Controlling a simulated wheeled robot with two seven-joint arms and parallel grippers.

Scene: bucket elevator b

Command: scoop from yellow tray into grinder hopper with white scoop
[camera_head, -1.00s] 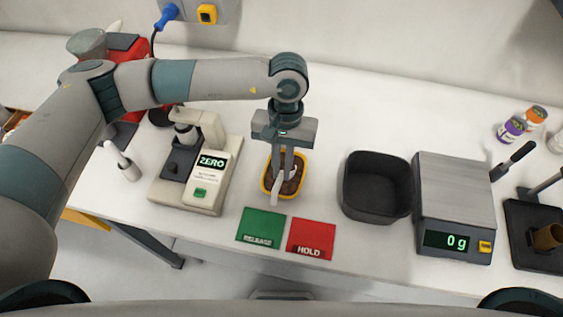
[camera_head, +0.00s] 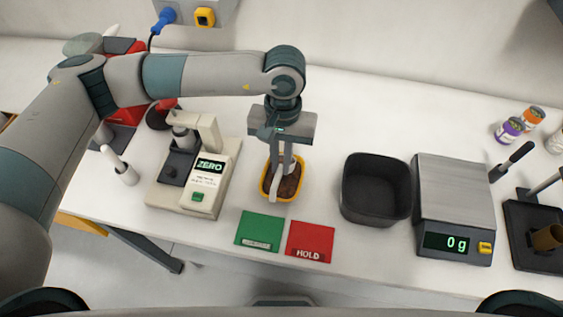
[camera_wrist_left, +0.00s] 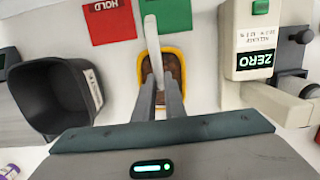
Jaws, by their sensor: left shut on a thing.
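The yellow tray (camera_head: 266,191) stands on the white table and holds brown contents. It also shows in the left wrist view (camera_wrist_left: 187,56). My left gripper (camera_head: 280,172) points down over the tray and is shut on the white scoop (camera_wrist_left: 153,48). The scoop's handle runs up between the fingers in the left wrist view. Its lower end is at or just above the contents; contact cannot be told. The red grinder (camera_head: 128,112) stands at the back left, partly behind my left arm. Its grey hopper (camera_head: 84,45) shows just beyond the arm. My right gripper is not in view.
A ZERO-labelled device (camera_head: 207,178) stands left of the tray, and a black bin (camera_head: 375,213) right of it. A green pad (camera_head: 260,229) and a red HOLD pad (camera_head: 311,240) lie in front. A scale (camera_head: 455,190) reads 0 g. Table behind the bin is clear.

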